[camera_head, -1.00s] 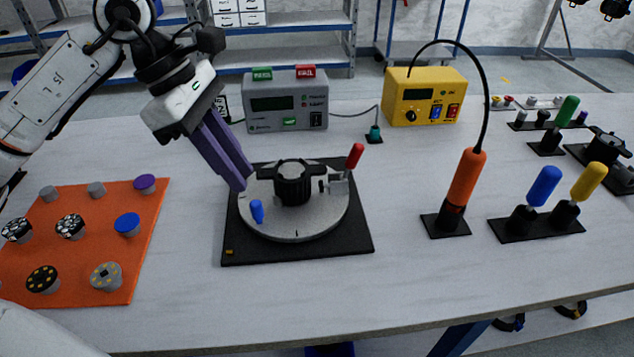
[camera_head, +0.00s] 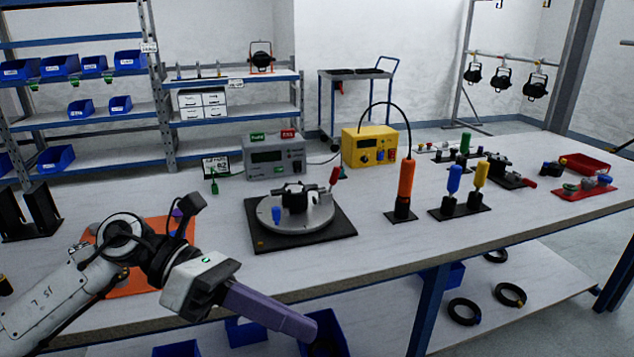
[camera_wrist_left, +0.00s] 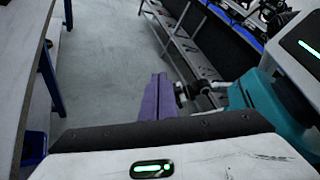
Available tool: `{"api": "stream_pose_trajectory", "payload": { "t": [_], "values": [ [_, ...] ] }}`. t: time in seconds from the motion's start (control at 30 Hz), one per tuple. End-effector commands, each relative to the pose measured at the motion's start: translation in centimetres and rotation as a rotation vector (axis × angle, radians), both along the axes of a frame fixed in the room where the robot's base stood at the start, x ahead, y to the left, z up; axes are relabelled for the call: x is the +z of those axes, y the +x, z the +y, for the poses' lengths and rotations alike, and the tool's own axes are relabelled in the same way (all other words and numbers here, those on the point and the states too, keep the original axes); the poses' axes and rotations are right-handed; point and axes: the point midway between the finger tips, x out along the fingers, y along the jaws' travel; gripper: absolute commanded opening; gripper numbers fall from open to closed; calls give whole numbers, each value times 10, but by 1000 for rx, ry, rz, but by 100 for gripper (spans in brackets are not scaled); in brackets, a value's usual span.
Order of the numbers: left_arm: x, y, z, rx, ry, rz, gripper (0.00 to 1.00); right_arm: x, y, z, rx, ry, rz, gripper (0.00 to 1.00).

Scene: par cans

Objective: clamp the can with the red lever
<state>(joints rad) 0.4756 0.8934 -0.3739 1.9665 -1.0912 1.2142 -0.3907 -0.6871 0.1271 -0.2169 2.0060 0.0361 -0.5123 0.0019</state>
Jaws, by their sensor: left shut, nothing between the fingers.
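The round grey turntable (camera_head: 310,220) sits on a black square base (camera_head: 262,240) near the middle of the table. A black can-like part (camera_head: 294,198) stands at its centre. The red lever (camera_head: 335,175) stands up at the right of the turntable, and a short blue handle (camera_head: 276,215) stands at its front left. My left gripper (camera_head: 309,332) is at the table's front edge, well in front of the turntable, touching none of these. Its purple fingers are shut and empty; they also show in the left wrist view (camera_wrist_left: 158,98). My right gripper is not in view.
An orange mat (camera_head: 130,281) lies behind my left arm. A grey tester (camera_head: 275,158) and a yellow power box (camera_head: 369,147) stand behind the turntable. An orange-handled tool (camera_head: 406,180) stands upright to the right. The table's front right stretch is clear.

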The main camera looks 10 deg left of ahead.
Motion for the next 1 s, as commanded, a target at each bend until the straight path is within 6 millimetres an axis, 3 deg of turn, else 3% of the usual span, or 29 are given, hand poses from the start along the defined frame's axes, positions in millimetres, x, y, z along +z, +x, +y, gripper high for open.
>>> {"api": "stream_pose_trajectory", "payload": {
  "t": [0.1, 0.2, 0.3, 0.37, 0.47, 0.53, 0.63, 0.7, 0.77, 0.8, 0.9, 1.0],
  "values": [
    [10, 1, -28, 76, -234, 155, 0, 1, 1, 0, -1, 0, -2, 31],
    [20, 11, -41, 181, -456, 328, 0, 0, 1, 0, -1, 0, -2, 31],
    [19, 33, -40, 346, -720, 581, 0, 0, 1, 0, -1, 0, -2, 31],
    [3, 52, -28, 491, -897, 782, 0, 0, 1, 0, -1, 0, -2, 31],
    [-61, 75, 4, 789, -1171, 1168, 0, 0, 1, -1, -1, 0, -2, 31],
    [-129, 71, 26, 1020, -1319, 1445, 0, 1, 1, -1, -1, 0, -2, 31],
    [-227, 33, 44, 1342, -1458, 1801, 0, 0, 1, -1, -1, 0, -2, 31],
    [-279, -3, 46, 1523, -1504, 1994, 0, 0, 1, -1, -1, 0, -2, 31],
    [-311, -33, 44, 1650, -1522, 2122, 0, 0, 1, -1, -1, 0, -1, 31],
    [-327, -50, 43, -1682, 1494, -2143, 0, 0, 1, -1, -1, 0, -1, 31],
    [-352, -82, 37, -1639, 1363, -2058, 0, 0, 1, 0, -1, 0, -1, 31],
    [-362, -97, 35, -1620, 1305, -2020, 0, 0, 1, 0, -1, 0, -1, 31]
  ]
}}
